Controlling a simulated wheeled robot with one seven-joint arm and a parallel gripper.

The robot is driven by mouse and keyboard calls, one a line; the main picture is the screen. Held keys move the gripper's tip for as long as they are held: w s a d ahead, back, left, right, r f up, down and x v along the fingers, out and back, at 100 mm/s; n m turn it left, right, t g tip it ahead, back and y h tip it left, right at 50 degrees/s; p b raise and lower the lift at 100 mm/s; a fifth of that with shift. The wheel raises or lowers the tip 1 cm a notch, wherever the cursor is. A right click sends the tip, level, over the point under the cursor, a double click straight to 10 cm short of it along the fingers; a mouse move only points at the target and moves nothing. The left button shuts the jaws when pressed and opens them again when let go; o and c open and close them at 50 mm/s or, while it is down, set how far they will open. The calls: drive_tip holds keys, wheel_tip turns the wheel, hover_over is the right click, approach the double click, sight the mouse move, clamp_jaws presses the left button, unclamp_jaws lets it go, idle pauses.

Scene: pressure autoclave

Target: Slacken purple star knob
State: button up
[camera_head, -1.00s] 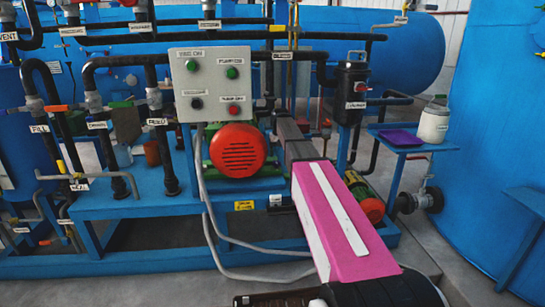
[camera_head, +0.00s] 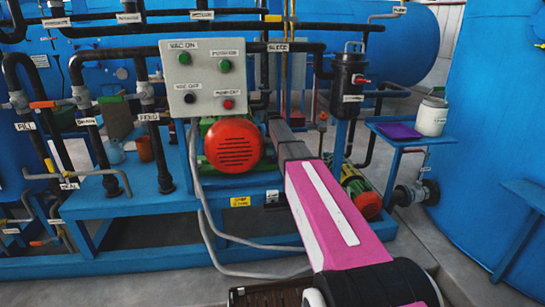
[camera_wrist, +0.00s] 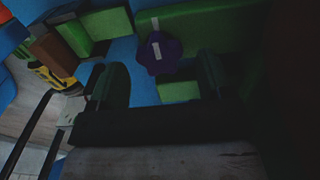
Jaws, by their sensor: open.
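The purple star knob (camera_wrist: 168,60) shows in the wrist view, dark purple with a pale strip on it. It sits in front of a green part (camera_wrist: 205,28), above a blue surface. My gripper (camera_wrist: 161,82) is open, with one dark finger on either side below the knob in the picture. The knob appears beyond the fingertips, roughly centred between them. I cannot tell the exact gap. In the head view my pink and white arm reaches toward the pump area, and the gripper and knob are hidden behind the equipment.
A grey control box (camera_head: 207,80) with several buttons stands above a red-faced motor (camera_head: 233,145). A black canister (camera_head: 350,75) is right of the arm. A small blue shelf (camera_head: 400,138) holds a white jar (camera_head: 432,117).

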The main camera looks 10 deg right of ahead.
drive_tip(key=shift+f, duration=0.85)
drive_tip(key=shift+c, duration=0.3)
drive_tip(key=c, duration=0.9)
drive_tip(key=shift+o, duration=0.2)
